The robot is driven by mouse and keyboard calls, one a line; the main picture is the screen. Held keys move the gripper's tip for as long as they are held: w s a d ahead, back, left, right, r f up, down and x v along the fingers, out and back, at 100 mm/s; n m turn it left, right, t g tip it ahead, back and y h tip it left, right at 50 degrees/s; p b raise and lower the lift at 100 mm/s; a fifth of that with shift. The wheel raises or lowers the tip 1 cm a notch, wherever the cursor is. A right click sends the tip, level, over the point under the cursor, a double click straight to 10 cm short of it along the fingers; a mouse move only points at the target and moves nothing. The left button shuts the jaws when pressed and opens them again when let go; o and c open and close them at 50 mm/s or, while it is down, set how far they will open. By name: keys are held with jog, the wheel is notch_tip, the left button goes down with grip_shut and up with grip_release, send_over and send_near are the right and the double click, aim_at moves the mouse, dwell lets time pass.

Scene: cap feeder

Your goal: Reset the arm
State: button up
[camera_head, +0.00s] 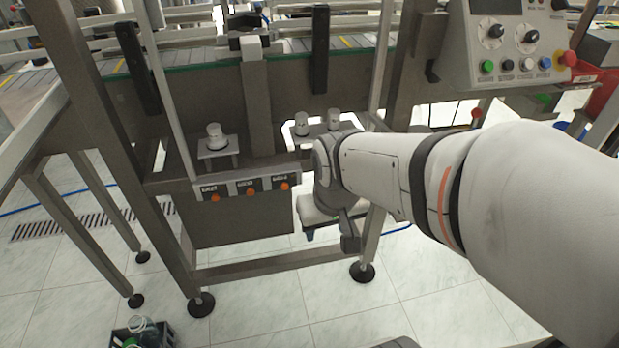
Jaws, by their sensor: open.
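My white arm reaches in from the right side of the head view, in front of the steel machine frame (215,180). My gripper (347,230) hangs at the arm's far end, below the wrist and in front of the lower part of the machine. It is open. Its fingertips are small and partly hidden, and I see nothing held between them.
A white cylindrical part (214,136) stands on a small plate at the left. Two similar parts stand just behind my wrist. A control panel (510,45) with knobs and buttons is at top right. A dark crate (143,334) sits at bottom left. Open tiled floor lies in front.

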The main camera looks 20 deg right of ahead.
jog(key=s, duration=0.2)
jog(key=s+g, duration=0.1)
jog(key=shift+d+r, duration=0.25)
jog(key=shift+r, duration=0.1)
notch_tip(320, 180, up, 21)
jog(key=t+p, duration=0.1)
jog(key=p, duration=1.8)
jog(key=shift+r, duration=0.15)
